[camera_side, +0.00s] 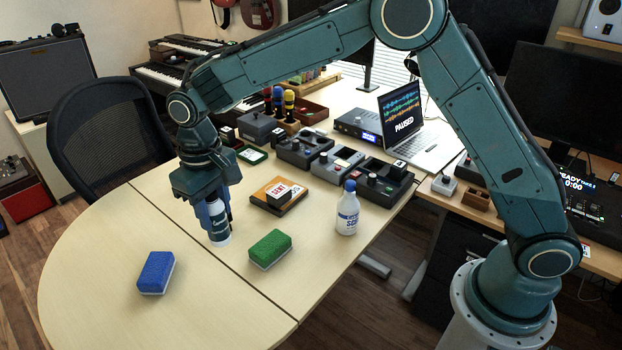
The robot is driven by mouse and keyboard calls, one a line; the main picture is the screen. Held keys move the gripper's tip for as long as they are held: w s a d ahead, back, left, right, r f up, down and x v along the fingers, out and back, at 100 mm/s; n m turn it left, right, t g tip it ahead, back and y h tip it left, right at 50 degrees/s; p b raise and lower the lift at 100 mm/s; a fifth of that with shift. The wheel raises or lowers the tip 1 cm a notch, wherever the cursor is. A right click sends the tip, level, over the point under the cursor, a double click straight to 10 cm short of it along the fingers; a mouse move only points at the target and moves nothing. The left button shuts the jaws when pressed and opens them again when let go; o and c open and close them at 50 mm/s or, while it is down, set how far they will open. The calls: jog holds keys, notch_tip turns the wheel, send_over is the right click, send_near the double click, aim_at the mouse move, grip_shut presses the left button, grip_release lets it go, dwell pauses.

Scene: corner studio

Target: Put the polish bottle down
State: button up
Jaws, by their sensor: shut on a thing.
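The polish bottle (219,232), white with a dark blue label, is upright in my gripper (213,205). My gripper points down and is shut on it; the fingers hide its upper part. The bottle's base is at or just above the light wooden table (195,300); I cannot tell whether it touches. The bottle is left of a green sponge (270,248) and apart from it.
A white bottle with a blue cap (347,212) stands to the right. A blue sponge (156,272) lies at front left. An orange box (279,195) and several pedals (337,163) are behind.

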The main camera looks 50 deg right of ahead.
aim_at(220, 231)
notch_tip(220, 231, down, 14)
jog(key=shift+r, duration=0.15)
dwell(0.3)
jog(key=shift+f, duration=2.1)
jog(key=shift+f, duration=0.1)
jog(key=o, duration=1)
jog(key=shift+o, duration=0.2)
notch_tip(220, 231, up, 12)
